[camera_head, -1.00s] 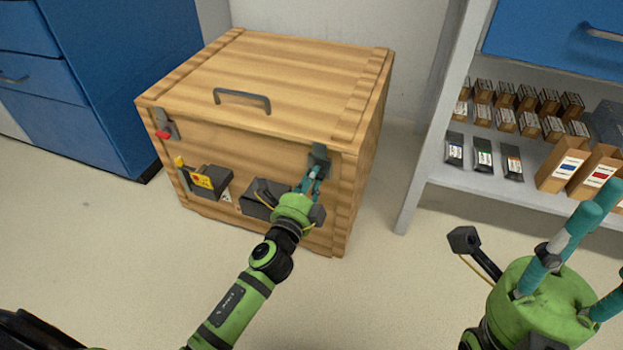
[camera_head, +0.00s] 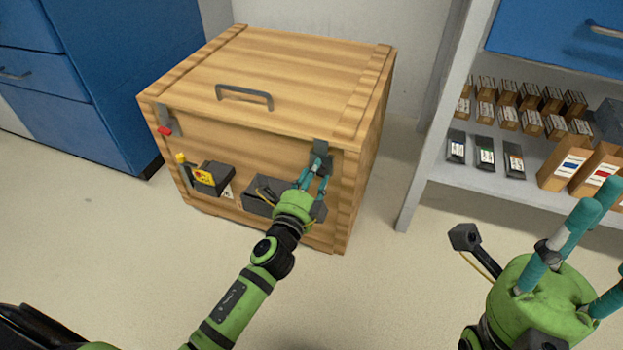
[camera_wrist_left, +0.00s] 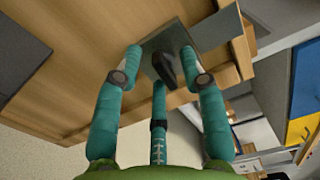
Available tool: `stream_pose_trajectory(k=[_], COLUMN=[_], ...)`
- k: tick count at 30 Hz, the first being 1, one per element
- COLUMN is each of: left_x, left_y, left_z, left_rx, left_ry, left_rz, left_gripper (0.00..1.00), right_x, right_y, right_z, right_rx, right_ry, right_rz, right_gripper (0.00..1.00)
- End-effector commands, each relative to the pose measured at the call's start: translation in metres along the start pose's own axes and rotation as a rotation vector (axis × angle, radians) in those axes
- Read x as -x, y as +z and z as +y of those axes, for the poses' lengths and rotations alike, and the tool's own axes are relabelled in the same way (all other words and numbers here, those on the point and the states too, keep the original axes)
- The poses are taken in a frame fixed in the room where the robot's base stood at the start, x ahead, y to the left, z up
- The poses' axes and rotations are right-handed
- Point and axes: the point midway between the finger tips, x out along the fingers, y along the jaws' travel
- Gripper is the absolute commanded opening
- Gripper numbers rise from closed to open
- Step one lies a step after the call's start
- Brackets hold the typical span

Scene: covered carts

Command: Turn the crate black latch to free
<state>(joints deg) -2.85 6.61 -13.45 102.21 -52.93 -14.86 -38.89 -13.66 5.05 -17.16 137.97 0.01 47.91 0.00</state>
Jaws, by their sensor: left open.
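The wooden crate (camera_head: 265,130) stands on the floor with its lid down. A grey plate with the black latch is at the front's upper right, partly covered by my left gripper in the head view. In the left wrist view the black latch (camera_wrist_left: 164,70) sits on the grey plate (camera_wrist_left: 180,40) between the spread fingers. My left gripper (camera_head: 316,172) is open, its teal fingertips around the latch close to the plate; contact cannot be told. My right gripper (camera_head: 592,245) is at the lower right, away from the crate, with its fingers apart and empty.
A red-handled latch (camera_head: 166,130) is at the crate's front left. A dark box with a yellow panel (camera_head: 207,178) juts from the front. A lid handle (camera_head: 244,96) is on top. A shelf (camera_head: 450,180) with small boxes stands right, blue drawers (camera_head: 95,80) left.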

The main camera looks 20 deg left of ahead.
Motion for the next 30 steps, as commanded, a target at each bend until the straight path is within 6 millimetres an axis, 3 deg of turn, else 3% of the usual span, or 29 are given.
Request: stream_pose_trajectory(k=[5, 18, 24, 30], left_x=[0.016, 0.101, 0.117, 0.120], left_y=[0.000, 0.000, 0.000, 0.000], left_z=[0.001, 0.001, 0.000, 0.000], left_rx=[0.000, 0.002, 0.001, 0.000], left_ry=[0.002, 0.004, 0.001, 0.000], left_rz=[0.000, -0.001, -0.001, 0.000], left_gripper=[0.41, 0.41, 0.41, 0.41], right_x=[0.000, -0.001, -0.001, -0.001], right_y=[0.000, -0.001, -0.001, -0.001], right_z=[0.000, 0.000, 0.000, 0.000], right_rx=[0.000, 0.000, -0.001, -0.001], right_ry=[0.000, -0.001, -0.001, -0.002], right_rz=[0.000, 0.002, 0.002, 0.002], right_gripper=[0.40, 0.40, 0.40, 0.40])
